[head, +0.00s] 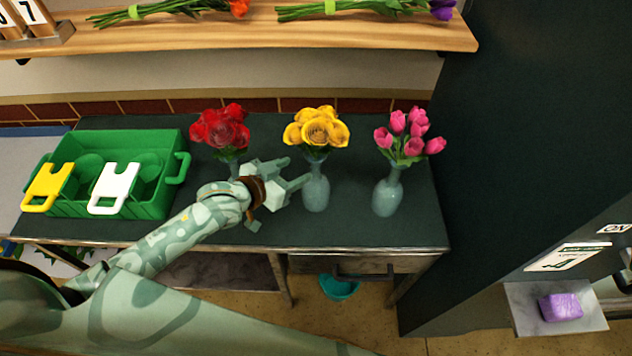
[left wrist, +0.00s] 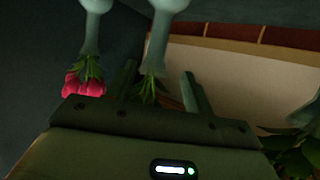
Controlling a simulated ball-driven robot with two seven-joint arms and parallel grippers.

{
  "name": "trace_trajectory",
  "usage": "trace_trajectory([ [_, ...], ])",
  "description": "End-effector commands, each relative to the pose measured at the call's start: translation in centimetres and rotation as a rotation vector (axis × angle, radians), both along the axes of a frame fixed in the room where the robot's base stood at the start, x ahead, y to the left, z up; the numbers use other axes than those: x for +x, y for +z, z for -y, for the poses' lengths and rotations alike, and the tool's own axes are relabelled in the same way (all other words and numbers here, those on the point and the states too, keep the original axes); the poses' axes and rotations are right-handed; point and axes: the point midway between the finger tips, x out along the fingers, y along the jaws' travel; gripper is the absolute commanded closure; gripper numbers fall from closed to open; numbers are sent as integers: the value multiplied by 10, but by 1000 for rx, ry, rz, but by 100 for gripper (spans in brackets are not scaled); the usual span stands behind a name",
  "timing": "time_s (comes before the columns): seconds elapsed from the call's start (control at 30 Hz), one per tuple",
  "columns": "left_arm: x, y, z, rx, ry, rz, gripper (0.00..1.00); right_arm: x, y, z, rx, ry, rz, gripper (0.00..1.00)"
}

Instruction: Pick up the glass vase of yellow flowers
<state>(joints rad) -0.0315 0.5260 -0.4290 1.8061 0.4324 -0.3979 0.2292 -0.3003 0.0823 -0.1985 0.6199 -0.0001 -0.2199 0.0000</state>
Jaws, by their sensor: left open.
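The glass vase of yellow flowers (head: 316,193) stands upright in the middle of the dark table, its yellow roses (head: 317,128) above a pale blue-grey body. My left gripper (head: 298,172) comes in from the left with its open fingers pointing at the vase's upper part. In the left wrist view the picture is upside down. There the vase (left wrist: 166,35) and its green stems show between the open fingers (left wrist: 158,75), with nothing clamped. The yellow blooms are hidden there behind the gripper body. My right gripper is out of view.
A vase of red flowers (head: 220,130) stands left, partly hidden by my left gripper. A vase of pink tulips (head: 387,195) stands right, also visible in the left wrist view (left wrist: 90,38). A green crate (head: 150,205) is on the left; a wooden shelf (head: 270,38) runs behind.

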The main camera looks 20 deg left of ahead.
Motion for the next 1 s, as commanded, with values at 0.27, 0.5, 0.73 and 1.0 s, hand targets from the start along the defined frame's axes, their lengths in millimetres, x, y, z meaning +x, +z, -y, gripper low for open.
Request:
trace_trajectory([
  [0.27,29,-14,14,2,0,0,48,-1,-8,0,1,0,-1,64],
  [0.5,53,-34,33,2,-1,0,48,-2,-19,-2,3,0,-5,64],
  [0.73,66,-38,39,4,-2,1,48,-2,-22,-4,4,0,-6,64],
  [1.0,66,-38,39,4,-2,1,84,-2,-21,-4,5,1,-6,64],
])
